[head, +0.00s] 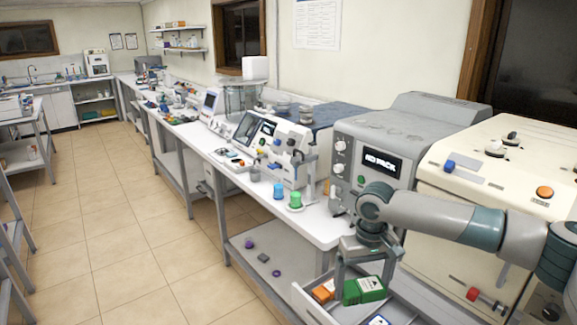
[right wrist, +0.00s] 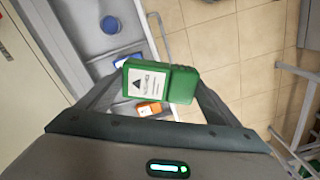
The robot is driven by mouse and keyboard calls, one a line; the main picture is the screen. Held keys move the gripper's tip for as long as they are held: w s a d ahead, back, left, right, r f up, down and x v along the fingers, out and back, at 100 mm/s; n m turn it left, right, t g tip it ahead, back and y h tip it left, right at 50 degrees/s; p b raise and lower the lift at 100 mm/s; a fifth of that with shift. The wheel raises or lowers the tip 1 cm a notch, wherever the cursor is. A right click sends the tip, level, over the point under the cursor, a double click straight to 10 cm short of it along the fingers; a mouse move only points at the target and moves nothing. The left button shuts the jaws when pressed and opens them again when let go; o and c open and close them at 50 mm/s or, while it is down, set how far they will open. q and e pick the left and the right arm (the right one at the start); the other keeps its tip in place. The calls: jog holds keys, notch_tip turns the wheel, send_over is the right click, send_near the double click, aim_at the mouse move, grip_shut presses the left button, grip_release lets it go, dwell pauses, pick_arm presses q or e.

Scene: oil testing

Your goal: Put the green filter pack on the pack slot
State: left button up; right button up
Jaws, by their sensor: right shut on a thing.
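The green filter pack (head: 364,291) is a green block with a white label. My right gripper (head: 363,279) points down and is shut on it, one finger on each side, over an open drawer (head: 311,309). The right wrist view shows the same green pack (right wrist: 178,82) between the fingers, its label (right wrist: 147,83) facing the camera. A grey machine (head: 385,135) stands behind, with a dark display (head: 381,164) that reads "NO PACK". I cannot make out the pack slot for certain. My left gripper is not in view.
An orange pack (head: 323,291) and a blue pack (head: 378,320) lie in the drawer. Green (head: 295,200) and blue (head: 278,191) containers stand near the white bench's (head: 322,226) front edge. A cream machine (head: 492,170) stands at right. The tiled floor (head: 120,240) at left is clear.

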jog(key=s+d+r+m+b, duration=0.2)
jog(key=s+r+m+b, duration=0.2)
jog(key=s+r, duration=0.8)
jog(key=shift+s+d+m, duration=0.25)
jog(key=shift+s+m, duration=0.15)
jog(key=shift+m, duration=0.4)
notch_tip(320, 180, down, 8)
jog(key=s+n, duration=0.2)
jog(key=n, duration=0.1)
jog(key=shift+r, duration=0.15)
